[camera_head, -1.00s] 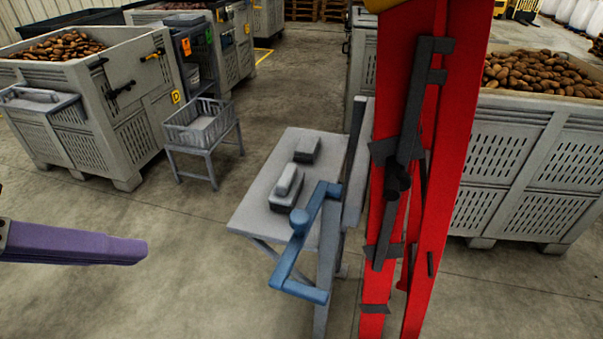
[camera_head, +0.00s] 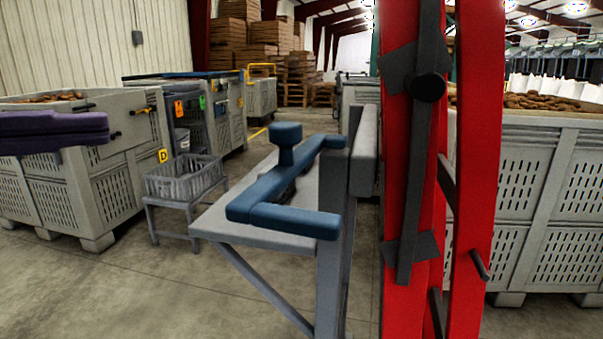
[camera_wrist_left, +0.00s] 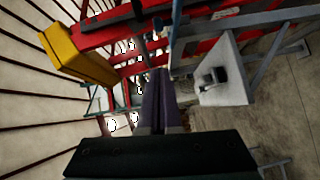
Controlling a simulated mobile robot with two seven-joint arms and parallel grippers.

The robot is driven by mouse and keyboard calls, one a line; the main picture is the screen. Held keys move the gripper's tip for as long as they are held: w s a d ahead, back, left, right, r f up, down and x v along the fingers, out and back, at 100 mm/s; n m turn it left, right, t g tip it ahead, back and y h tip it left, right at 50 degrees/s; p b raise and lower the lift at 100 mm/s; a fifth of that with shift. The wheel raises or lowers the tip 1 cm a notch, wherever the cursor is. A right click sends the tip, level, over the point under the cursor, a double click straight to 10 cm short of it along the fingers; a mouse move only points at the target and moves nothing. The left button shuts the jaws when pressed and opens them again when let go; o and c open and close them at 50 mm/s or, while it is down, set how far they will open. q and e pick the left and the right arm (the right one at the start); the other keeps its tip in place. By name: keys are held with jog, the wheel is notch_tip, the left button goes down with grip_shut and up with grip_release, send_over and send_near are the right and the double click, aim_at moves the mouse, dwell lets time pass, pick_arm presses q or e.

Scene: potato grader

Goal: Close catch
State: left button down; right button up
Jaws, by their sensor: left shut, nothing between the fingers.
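A dark grey bar with a round black knob (camera_head: 428,88) is mounted upright on the red post (camera_head: 480,200); it looks like the catch, but I cannot tell whether it is closed. My left gripper (camera_head: 98,131) has purple fingers and is at the far left, well apart from the post and handle. Its fingers are shut and empty in the left wrist view (camera_wrist_left: 161,80). My right gripper is not in view.
A small grey basket (camera_head: 185,178) on a stand is farther left. Large potato bins stand at left (camera_head: 125,187) and right (camera_head: 545,200). Concrete floor is open at lower left.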

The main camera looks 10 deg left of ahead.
aim_at(293, 146)
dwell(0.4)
pick_arm(q)
jog(key=s+d+x, duration=0.2)
jog(key=x, duration=1.1)
jog(key=shift+p, duration=0.3)
